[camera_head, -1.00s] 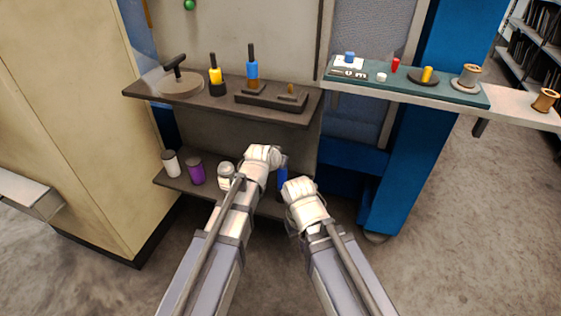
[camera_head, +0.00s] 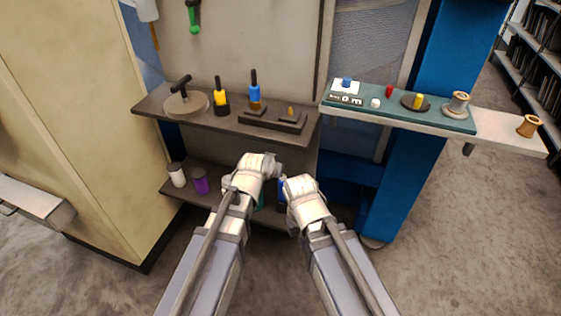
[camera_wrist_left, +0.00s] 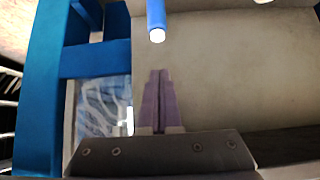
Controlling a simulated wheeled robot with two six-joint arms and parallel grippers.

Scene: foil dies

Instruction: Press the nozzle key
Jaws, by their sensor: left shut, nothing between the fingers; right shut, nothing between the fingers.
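A white plate with a blue key-like block (camera_head: 347,82) lies on the teal mat (camera_head: 440,124) at the right-hand ledge, behind a small black plate with white marks (camera_head: 346,99). No readable label tells me whether it is the nozzle key. My right gripper (camera_head: 294,192) is low in front of the shelves, well below and left of that block; its fingers are mostly hidden by its own wrist. My left gripper (camera_wrist_left: 158,98) is shut and empty in the left wrist view, its fingertips apart from a blue cylinder with a white end (camera_wrist_left: 156,20).
On the mat are a red piece (camera_head: 389,91), a white piece (camera_head: 376,103), a yellow piece on a dark disc (camera_head: 418,101) and a spool (camera_head: 459,103). Another spool (camera_head: 528,126) is farther right. The dark upper shelf (camera_head: 150,104) holds tools; jars stand below.

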